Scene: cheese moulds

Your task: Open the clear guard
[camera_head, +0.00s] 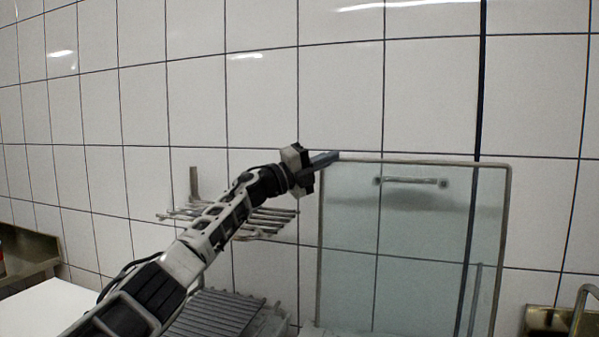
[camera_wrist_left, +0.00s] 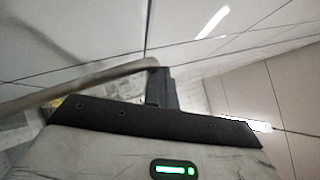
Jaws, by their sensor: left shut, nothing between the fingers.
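The clear guard (camera_head: 420,280) is a see-through, metal-framed panel standing upright in front of the tiled wall in the head view. A metal bar handle (camera_head: 412,181) is fixed near its top. My left gripper (camera_head: 334,156) is shut and empty, its fingertips at the guard's top left corner. In the left wrist view the shut fingers (camera_wrist_left: 160,88) are beside a metal bar (camera_wrist_left: 80,86), which looks like the guard's frame; I cannot tell whether they touch. My right gripper is in neither view.
A wall rack with metal prongs (camera_head: 262,218) is behind my left arm. A ribbed grey surface (camera_head: 215,315) lies below it. A white surface (camera_head: 45,308) and a metal basin (camera_head: 28,252) are at left. A curved metal tube (camera_head: 580,305) stands at lower right.

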